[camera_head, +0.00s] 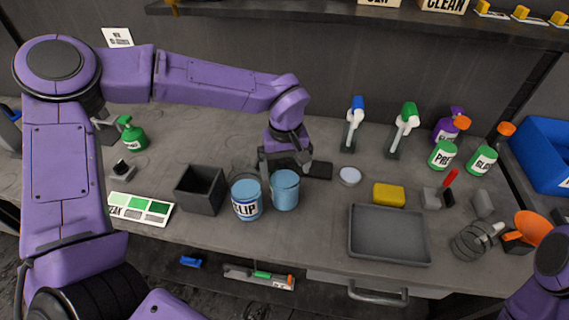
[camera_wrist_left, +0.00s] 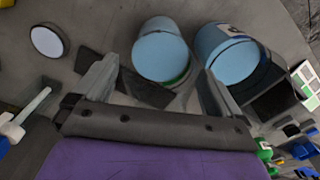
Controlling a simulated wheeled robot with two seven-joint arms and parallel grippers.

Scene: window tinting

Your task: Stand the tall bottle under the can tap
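My left gripper (camera_head: 285,166) points down just behind a plain blue cup-like container (camera_head: 285,192). In the left wrist view its two fingers (camera_wrist_left: 155,85) are apart, with the blue container (camera_wrist_left: 160,58) ahead between them; I see no grip on it. A larger blue container lettered "SLIP" (camera_head: 246,200) stands beside it on the left. Trigger bottles stand at the back right: a purple one with an orange head (camera_head: 447,130), green-and-white ones lettered "PRE" (camera_head: 442,155) and "SLIP" (camera_head: 482,160). I cannot tell which is the tall bottle. No can tap is clearly identifiable. My right gripper is out of view.
A dark open box (camera_head: 201,190) stands left of the containers. A grey tray (camera_head: 388,262), a yellow sponge (camera_head: 389,195) and a round light disc (camera_head: 350,176) lie to the right. A blue crate (camera_head: 540,165) is at the far right. A shelf (camera_head: 330,12) overhangs the back.

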